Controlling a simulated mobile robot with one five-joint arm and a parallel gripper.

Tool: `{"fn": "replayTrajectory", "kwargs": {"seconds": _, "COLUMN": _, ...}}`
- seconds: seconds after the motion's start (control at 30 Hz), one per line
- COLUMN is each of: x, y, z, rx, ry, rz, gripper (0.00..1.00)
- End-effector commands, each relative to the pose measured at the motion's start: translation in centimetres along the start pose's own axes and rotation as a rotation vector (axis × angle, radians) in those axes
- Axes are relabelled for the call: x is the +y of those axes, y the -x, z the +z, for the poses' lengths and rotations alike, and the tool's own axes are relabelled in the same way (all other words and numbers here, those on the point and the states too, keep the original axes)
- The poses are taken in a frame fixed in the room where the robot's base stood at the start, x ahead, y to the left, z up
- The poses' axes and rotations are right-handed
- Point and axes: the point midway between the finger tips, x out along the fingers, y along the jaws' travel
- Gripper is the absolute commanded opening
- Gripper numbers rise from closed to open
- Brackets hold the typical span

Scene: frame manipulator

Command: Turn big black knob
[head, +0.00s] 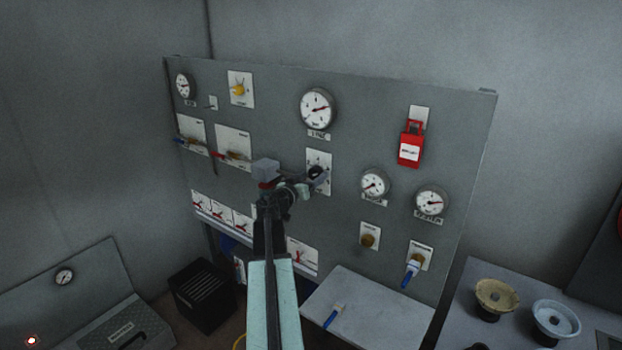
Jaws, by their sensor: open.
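The big black knob (318,174) is on a white plate (319,159) on the grey panel (275,105), below the large centre gauge. My gripper (316,180) reaches up from below and is at the knob, in front of its plate. It is open. The fingertips and the knob overlap in dark tones, so I cannot tell whether they touch. My arm hides part of the panel below and left of the knob.
A red lockout box (410,148) hangs right of the knob. Gauges (375,184) and a blue-handled valve (412,267) are at lower right. A light shelf (368,308) juts out below. The panel between the knob and the lockout box is clear.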

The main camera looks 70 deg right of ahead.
Motion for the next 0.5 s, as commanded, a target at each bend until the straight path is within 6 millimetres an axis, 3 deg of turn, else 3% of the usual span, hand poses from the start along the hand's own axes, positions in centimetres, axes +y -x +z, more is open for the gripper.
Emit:
{"fn": "replayTrajectory", "kwargs": {"seconds": 0.07, "x": -0.01, "y": 0.07, "z": 0.00, "rx": 0.000, "ry": 0.000, "rz": 0.000, "gripper": 0.69}}
{"fn": "replayTrajectory", "kwargs": {"seconds": 0.1, "x": -0.01, "y": 0.07, "z": 0.00, "rx": 0.000, "ry": 0.000, "rz": 0.000, "gripper": 0.63}}
{"fn": "replayTrajectory", "kwargs": {"seconds": 0.3, "x": -0.04, "y": 0.11, "z": 0.00, "rx": 0.000, "ry": 0.000, "rz": 0.000, "gripper": 0.07}}
{"fn": "replayTrajectory", "kwargs": {"seconds": 0.5, "x": -0.07, "y": 0.14, "z": -0.02, "rx": -0.001, "ry": 0.010, "rz": -0.001, "gripper": 0.06}}
